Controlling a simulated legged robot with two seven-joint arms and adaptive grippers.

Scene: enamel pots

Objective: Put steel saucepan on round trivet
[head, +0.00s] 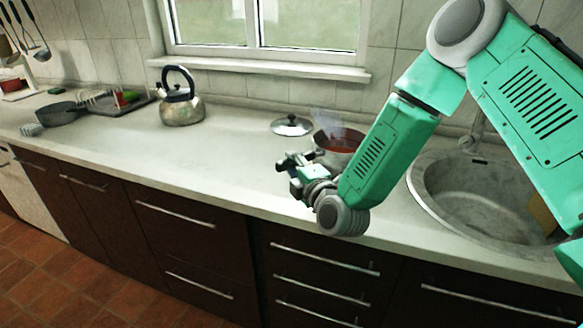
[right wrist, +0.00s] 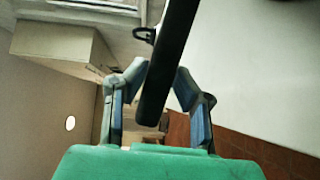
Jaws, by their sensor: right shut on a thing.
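The steel saucepan (head: 338,143), with a reddish content and steam rising, is at the counter's middle right, partly hidden behind my right forearm. My right gripper (head: 293,166) is at its near left side. In the right wrist view, the fingers (right wrist: 159,82) are shut on a long dark bar (right wrist: 168,60), which looks like the saucepan's handle. I cannot tell whether the pan touches the counter. I cannot make out a round trivet in either view. My left gripper is not in view.
A glass lid (head: 291,125) lies just behind and left of the saucepan. A steel kettle (head: 182,108) stands farther left, then a dish rack (head: 115,102) and a dark pan (head: 60,113). A round sink (head: 478,200) is at right. The counter between kettle and gripper is clear.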

